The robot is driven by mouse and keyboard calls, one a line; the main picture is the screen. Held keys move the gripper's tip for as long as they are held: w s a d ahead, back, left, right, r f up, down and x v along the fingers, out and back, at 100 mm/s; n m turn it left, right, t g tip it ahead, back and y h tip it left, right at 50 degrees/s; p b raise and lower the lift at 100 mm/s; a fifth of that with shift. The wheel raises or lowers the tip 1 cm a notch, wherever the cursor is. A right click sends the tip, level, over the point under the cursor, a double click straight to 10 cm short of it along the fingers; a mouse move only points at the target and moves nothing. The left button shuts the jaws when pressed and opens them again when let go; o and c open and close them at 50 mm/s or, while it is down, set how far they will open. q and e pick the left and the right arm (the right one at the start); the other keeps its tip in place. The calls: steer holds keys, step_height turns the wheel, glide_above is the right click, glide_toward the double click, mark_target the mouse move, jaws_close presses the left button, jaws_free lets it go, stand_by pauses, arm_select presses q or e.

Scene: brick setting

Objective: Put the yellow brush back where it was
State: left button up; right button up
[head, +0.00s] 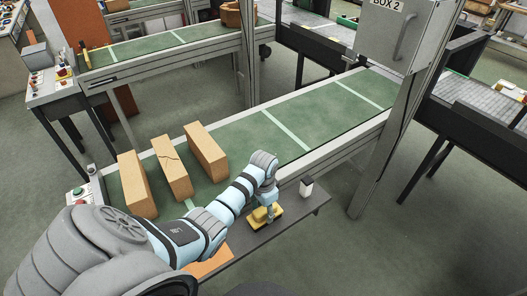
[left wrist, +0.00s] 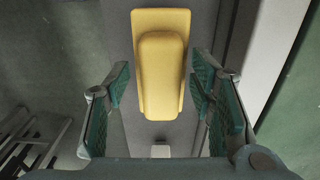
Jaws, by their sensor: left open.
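The yellow brush (head: 264,217) lies on a dark narrow shelf (head: 290,212) along the near side of the green conveyor. My left gripper (head: 268,207) is directly above the brush. In the left wrist view the brush (left wrist: 160,65) lies lengthwise between the two spread fingers of my left gripper (left wrist: 160,100), with a gap on each side. The left gripper is open and holds nothing. My right gripper is in neither view.
A small white box (head: 306,187) stands on the shelf right of the brush. An orange sheet (head: 208,262) lies on the shelf to the left. Three tan bricks (head: 172,168) stand on the green conveyor belt (head: 250,140). A grey cabinet marked BOX 2 (head: 392,35) hangs at upper right.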

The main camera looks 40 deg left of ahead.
arm_select(q)
step_height(320, 180, up, 12)
steer(key=p, duration=0.1)
steer(key=shift+f, duration=0.1)
stand_by(0.4)
